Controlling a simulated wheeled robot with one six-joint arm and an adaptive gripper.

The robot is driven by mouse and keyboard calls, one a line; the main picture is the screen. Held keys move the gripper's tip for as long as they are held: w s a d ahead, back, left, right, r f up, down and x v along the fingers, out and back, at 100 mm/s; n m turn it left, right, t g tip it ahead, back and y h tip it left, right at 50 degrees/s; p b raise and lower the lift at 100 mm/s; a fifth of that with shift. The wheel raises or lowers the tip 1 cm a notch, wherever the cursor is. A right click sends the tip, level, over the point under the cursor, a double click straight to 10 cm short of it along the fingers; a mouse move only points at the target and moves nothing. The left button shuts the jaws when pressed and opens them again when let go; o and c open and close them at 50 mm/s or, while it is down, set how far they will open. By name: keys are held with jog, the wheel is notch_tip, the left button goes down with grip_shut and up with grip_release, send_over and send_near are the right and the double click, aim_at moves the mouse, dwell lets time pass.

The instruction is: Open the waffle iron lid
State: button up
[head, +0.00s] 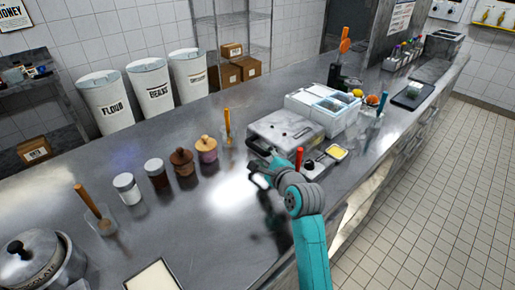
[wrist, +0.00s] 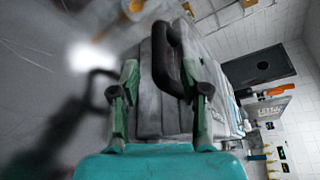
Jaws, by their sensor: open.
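The waffle iron (head: 290,126) is a grey box on the steel counter, and its lid looks closed. Its black loop handle (head: 257,147) is on the left side in the head view. My gripper (head: 259,172) is just in front of the handle, low over the counter. In the wrist view my gripper (wrist: 160,92) is open, its two fingers apart. The ribbed grey lid (wrist: 148,95) and the black handle (wrist: 165,62) show between the fingers, with the handle closer to the right finger. I cannot tell whether anything touches.
A white container (head: 325,110) stands just behind the waffle iron. A red-handled tool (head: 299,158) and a yellow-filled dish (head: 337,152) are to its right. Jars (head: 206,148) line the counter to the left.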

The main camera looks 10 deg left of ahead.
jog(key=x, duration=0.5)
jog(key=shift+w+a+f, duration=0.1)
jog(key=shift+w+a, duration=0.1)
jog(key=shift+w, duration=0.15)
grip_shut()
